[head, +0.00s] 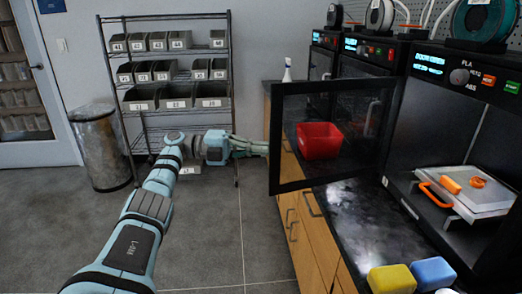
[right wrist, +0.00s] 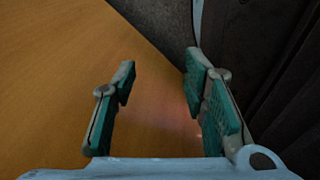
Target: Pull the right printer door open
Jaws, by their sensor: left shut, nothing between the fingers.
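The right printer (head: 460,105) stands nearest, its chamber exposed, with a white plate and orange parts inside. Its dark-framed clear door (head: 333,88) stands swung out to the left over the counter. A grey handle (head: 371,118) shows in the door's area; I cannot tell whether it is on this door or behind it. My left gripper (head: 264,148) is shut and empty at the door's left edge; I cannot tell whether it touches. My right gripper (right wrist: 160,70) is open and empty beside a wooden surface, and is out of the head view.
A red bin (head: 319,141) shows through the door on the black counter (head: 352,212). A yellow block (head: 391,279) and a blue block (head: 433,273) lie in front. Other printers (head: 322,62) stand behind.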

